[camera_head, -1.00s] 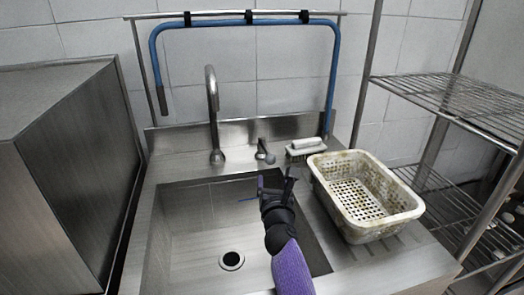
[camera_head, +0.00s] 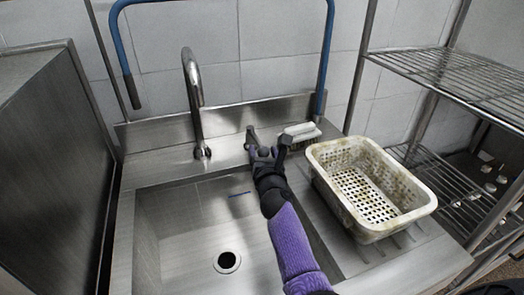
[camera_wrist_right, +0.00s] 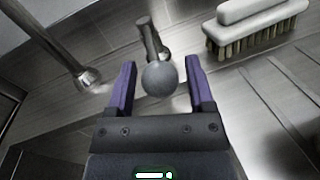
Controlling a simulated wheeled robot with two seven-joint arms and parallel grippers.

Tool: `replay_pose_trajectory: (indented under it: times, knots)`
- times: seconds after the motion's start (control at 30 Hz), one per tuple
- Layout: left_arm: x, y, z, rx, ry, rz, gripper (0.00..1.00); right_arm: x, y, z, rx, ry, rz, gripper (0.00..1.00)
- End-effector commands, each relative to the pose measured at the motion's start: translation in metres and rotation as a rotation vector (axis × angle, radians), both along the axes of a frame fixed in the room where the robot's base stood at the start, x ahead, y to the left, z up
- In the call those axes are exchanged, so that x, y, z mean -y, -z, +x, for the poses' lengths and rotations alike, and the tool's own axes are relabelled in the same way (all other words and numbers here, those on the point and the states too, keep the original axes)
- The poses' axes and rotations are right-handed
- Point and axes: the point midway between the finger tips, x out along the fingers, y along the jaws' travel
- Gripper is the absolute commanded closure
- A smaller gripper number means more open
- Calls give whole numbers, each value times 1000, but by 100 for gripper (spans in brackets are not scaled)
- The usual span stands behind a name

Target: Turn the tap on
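The tap has a tall curved metal spout (camera_head: 194,95) behind the sink (camera_head: 185,225). Its base also shows in the right wrist view (camera_wrist_right: 88,77). To the right of the spout stands a short tap lever (camera_head: 251,134), which shows in the right wrist view (camera_wrist_right: 148,38) with a round grey knob (camera_wrist_right: 160,78) at its near end. My right gripper (camera_head: 266,150) is open, its two purple fingers (camera_wrist_right: 160,66) on either side of the knob with a gap on both sides. In the head view the gripper partly hides the lever. My left gripper is not in view.
A white scrubbing brush (camera_head: 301,131) lies right of the lever, also in the right wrist view (camera_wrist_right: 262,17). A stained perforated basket (camera_head: 423,200) stands on the drainboard at the right. A blue hose (camera_head: 326,62) hangs behind. Wire shelves (camera_head: 445,75) stand at far right.

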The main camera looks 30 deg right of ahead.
Motion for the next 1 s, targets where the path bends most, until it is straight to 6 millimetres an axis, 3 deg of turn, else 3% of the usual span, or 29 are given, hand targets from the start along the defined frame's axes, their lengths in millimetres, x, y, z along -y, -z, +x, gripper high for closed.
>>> replay_pose_trajectory:
  times: [0.03, 0.3, 1.0]
  knots:
    - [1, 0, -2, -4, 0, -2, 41, 0, 0, 0, 0, 0, 0, 45]
    - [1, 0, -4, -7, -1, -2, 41, 0, 0, 0, 0, 0, 0, 100]
    - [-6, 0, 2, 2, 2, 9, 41, 0, 0, 0, 0, 0, 0, 100]
